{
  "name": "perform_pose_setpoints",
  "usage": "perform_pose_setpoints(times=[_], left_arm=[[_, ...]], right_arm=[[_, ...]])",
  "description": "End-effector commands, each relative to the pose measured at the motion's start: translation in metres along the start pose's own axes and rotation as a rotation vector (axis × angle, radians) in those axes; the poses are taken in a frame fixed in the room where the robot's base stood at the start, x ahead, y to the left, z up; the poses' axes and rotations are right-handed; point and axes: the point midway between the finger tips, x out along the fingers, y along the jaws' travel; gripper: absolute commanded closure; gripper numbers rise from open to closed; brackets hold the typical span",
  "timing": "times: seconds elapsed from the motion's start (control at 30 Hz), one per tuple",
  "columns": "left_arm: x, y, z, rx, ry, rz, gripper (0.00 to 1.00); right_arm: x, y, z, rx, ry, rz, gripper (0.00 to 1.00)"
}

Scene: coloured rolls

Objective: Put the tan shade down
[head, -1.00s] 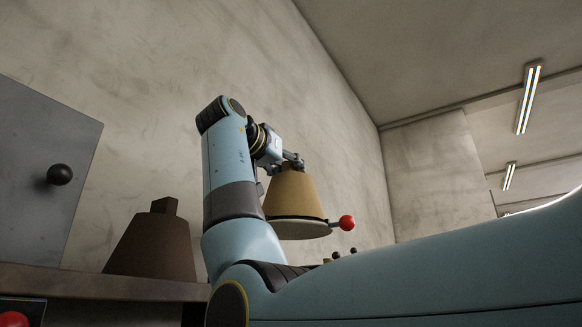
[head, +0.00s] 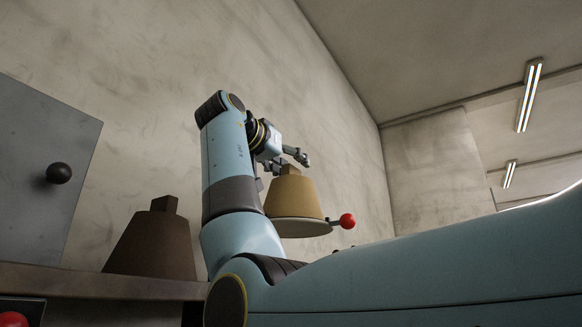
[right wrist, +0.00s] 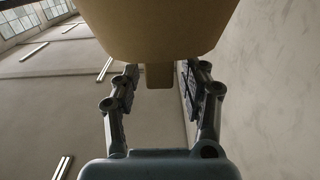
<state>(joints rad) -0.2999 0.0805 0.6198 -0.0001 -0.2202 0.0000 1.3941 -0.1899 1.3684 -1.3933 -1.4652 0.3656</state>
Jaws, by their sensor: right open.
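The tan shade (head: 294,198) is a tapered cone with a small block knob on top. It stands upright on a round pale plate (head: 302,228) with a red ball at its right side. My left gripper is not in view.
A dark brown shade (head: 152,246) with a block knob stands on a ledge (head: 100,282) at the left. A grey panel (head: 45,140) with a black ball knob (head: 59,173) is at the far left.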

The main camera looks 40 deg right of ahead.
Motion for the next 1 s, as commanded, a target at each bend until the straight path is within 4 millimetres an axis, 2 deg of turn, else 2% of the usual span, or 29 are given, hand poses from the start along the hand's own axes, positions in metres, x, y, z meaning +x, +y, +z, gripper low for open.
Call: perform_pose_setpoints(times=[0.03, 0.2, 0.4, 1.0], left_arm=[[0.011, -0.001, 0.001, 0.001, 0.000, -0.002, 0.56], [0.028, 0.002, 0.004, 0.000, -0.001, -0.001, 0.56], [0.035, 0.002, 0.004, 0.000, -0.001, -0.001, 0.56], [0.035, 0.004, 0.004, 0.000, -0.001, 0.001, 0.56]], right_arm=[[-0.013, -0.002, 0.006, 0.002, -0.002, -0.007, 0.56], [-0.045, -0.002, 0.007, 0.000, -0.002, -0.006, 0.56], [-0.069, -0.001, 0.005, -0.001, -0.002, -0.004, 0.56], [-0.072, -0.001, 0.003, -0.001, -0.002, -0.002, 0.56]])
